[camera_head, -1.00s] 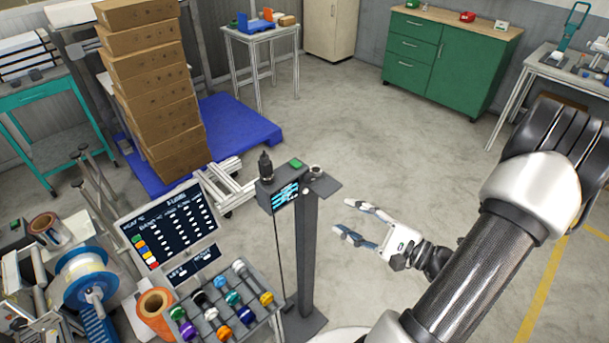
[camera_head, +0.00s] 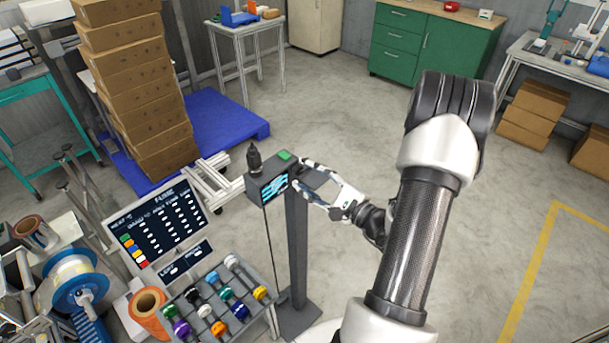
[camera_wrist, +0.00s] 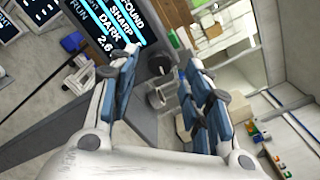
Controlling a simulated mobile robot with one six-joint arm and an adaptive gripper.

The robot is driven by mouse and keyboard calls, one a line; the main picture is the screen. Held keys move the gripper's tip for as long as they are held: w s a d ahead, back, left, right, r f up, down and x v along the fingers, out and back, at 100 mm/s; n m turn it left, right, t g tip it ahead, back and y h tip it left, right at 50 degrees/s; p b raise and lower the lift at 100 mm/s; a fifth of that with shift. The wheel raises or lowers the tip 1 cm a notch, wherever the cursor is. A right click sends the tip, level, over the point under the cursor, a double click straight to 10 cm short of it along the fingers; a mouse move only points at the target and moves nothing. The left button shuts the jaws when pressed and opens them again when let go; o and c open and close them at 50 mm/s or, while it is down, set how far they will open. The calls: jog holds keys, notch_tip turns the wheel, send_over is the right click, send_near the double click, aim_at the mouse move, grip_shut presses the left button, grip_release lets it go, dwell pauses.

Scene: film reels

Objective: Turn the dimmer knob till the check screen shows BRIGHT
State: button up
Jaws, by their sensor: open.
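The check screen (camera_head: 273,188) is on the grey box at the top of the post. In the wrist view the screen (camera_wrist: 108,22) is partly cut off, and its lines include SHARP, DARK and 2.6. A small grey round knob (camera_wrist: 157,98), which looks like the dimmer knob, stands on the dark plate beside the screen. My gripper (camera_head: 302,175) is at that plate, and its fingers hide the knob in the head view. In the wrist view my gripper (camera_wrist: 161,62) is open, with one finger on each side of the knob and visible gaps to it.
A green button (camera_head: 284,156) and a black upright fitting (camera_head: 254,158) sit on top of the screen box. A rack of coloured reels (camera_head: 240,300) and a list board (camera_head: 160,222) stand to the left. The floor to the right is clear.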

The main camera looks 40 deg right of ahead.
aim_at(298, 169)
jog(key=shift+w+a, duration=0.1)
jog(key=shift+w, duration=1.25)
jog(key=shift+c, duration=0.3)
grip_shut()
jog(key=shift+m, duration=0.4)
jog(key=m+p, duration=0.2)
jog(key=m, duration=0.4)
jog(key=shift+r+p, duration=0.1)
jog(key=shift+p, duration=0.25)
jog(key=m+p, duration=0.2)
jog(key=m, duration=0.2)
jog(key=shift+m, duration=0.3)
jog(key=shift+m+p, duration=0.65)
jog(key=shift+m, duration=0.75)
